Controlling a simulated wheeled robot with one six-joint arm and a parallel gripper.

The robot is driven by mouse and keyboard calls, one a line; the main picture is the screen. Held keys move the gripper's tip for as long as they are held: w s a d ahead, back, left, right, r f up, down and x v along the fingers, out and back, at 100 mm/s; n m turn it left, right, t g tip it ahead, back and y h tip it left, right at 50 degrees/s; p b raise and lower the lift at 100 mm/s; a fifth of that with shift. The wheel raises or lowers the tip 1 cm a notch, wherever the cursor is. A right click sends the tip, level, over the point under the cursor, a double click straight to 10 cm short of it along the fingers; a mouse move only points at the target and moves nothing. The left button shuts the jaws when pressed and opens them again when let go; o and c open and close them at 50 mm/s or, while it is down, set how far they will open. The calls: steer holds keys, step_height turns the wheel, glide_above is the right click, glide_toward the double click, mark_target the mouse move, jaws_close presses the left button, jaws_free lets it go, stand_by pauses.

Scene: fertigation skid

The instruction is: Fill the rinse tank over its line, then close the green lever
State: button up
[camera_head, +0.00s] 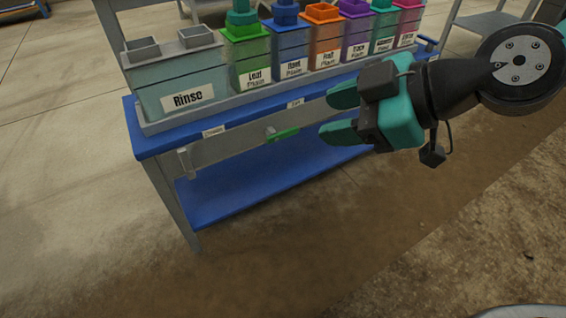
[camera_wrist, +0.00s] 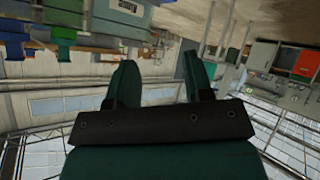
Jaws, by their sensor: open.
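The rinse tank (camera_head: 178,86) is a clear grey-green box labelled "Rinse" at the left end of the skid. Its fill line and water level cannot be made out. The green lever (camera_head: 283,135) sits on the grey front rail below the tanks, lying roughly along the rail. My gripper (camera_head: 338,115) is in front of the skid, to the right of the lever and apart from it. Its teal fingers are spread with nothing between them.
Several labelled tanks stand in a row right of the rinse tank, including a green one (camera_head: 252,63) and an orange one (camera_head: 326,38). The blue lower shelf (camera_head: 240,190) of the skid is empty. The floor (camera_head: 300,270) in front is clear.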

steer(key=w+a+f+n+t+y+b, duration=0.1)
steer(key=w+f+n+t+b, duration=0.15)
steer(key=f+b, duration=0.5)
steer(key=w+a+f+n+t+y+b, duration=0.1)
steer(key=w+f+n+t+b, duration=0.15)
steer(key=f+b, duration=0.45)
steer(key=n+t+h+b, duration=0.2)
steer(key=t+b, duration=0.3)
steer(key=b, duration=0.5)
glide_toward(284, 136)
steer(key=p+x, duration=0.8)
steer(key=p, duration=0.9)
steer(key=shift+w+a+r, duration=0.1)
steer(key=shift+w+a, duration=0.15)
steer(key=shift+a, duration=0.05)
steer(key=shift+w+a+f+p, duration=0.2)
steer(key=shift+w+a+p, duration=0.2)
steer(key=shift+w, duration=0.4)
steer(key=shift+c, duration=0.2)
jaws_close()
